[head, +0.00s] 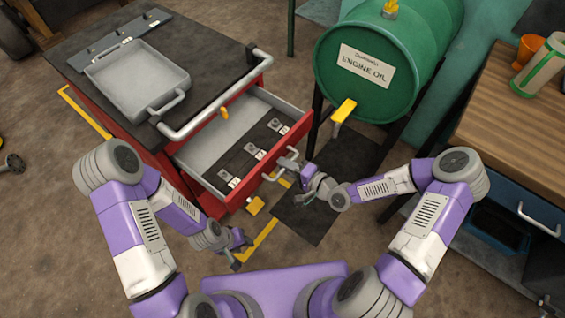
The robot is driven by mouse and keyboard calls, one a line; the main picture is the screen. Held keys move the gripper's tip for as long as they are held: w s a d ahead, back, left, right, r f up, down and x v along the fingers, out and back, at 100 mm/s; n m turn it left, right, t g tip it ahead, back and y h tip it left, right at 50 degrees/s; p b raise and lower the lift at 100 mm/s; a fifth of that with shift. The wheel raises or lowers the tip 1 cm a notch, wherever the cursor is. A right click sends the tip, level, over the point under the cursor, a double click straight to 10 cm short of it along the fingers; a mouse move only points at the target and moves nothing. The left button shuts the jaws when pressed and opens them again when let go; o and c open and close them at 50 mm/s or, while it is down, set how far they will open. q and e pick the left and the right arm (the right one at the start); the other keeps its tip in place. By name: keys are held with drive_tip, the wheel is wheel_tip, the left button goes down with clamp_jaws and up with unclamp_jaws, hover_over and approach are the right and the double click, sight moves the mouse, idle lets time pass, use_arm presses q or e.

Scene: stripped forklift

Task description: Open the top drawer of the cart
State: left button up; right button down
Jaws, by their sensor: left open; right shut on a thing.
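The red cart (178,168) stands at the left with a dark top. Its top drawer (205,150) is pulled out toward the right, showing a grey interior. Dark panels with small metal pieces (251,151) lie along the drawer's front part. The red drawer front carries a pale bar handle (268,178). My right gripper (296,167) is at this handle, shut on it; its fingers partly cover the bar. My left gripper (240,251) is open and empty, low over the floor in front of the cart.
A grey tray (135,75) sits on the cart top beside a push bar (215,108). A green engine oil drum (365,80) with a yellow tap (344,110) stands close right of the drawer. A wooden workbench (500,110) is at the right. Floor is clear at lower left.

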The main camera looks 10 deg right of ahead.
idle(0.3)
drive_tip(key=c, duration=1.2)
unclamp_jaws()
drive_tip(key=shift+d, duration=0.1)
drive_tip(key=p+v, duration=0.2)
drive_tip(key=v, duration=0.5)
drive_tip(key=shift+s+d, duration=0.2)
drive_tip(key=shift+s, duration=0.05)
